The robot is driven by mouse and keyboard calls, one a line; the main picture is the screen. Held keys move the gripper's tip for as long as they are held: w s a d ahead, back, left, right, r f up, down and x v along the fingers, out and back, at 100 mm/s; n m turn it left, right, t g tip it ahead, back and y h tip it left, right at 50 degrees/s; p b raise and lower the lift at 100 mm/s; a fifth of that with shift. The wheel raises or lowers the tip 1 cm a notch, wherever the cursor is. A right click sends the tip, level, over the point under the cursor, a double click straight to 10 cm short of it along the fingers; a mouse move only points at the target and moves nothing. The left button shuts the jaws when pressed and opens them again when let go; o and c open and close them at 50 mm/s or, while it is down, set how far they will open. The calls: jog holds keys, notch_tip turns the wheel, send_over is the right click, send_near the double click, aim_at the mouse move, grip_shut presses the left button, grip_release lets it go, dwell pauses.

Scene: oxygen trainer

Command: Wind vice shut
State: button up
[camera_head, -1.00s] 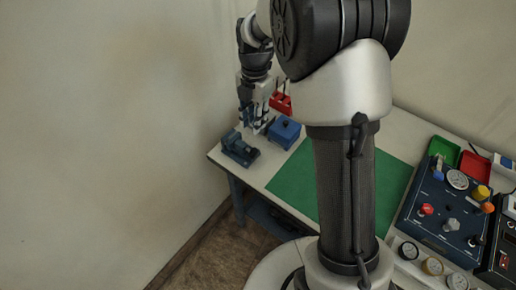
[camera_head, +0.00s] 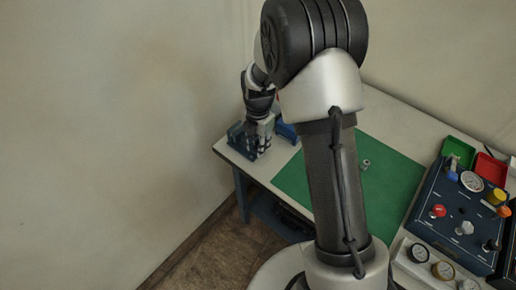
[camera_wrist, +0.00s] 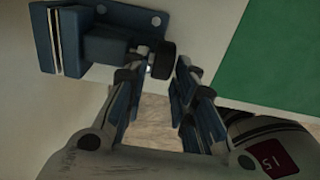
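The blue vice (camera_head: 237,137) stands at the left corner of the workbench. In the wrist view the vice (camera_wrist: 100,32) fills the upper left, and its dark round winding knob (camera_wrist: 163,61) points toward my gripper. My gripper (camera_wrist: 156,72) is open, with one blue-padded finger on each side of the knob's near end. I cannot tell whether either finger touches the knob. In the head view my gripper (camera_head: 260,142) is low beside the vice and hides part of it.
A blue box (camera_head: 286,130) is partly hidden behind my arm. A green mat (camera_head: 385,180) covers the bench middle, with a small metal part (camera_head: 365,164) on it. A dark control panel (camera_head: 450,215) and green (camera_head: 458,151) and red (camera_head: 490,168) trays are at the right.

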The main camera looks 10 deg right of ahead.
jog(key=shift+f, duration=0.65)
jog(key=shift+c, duration=0.5)
grip_shut()
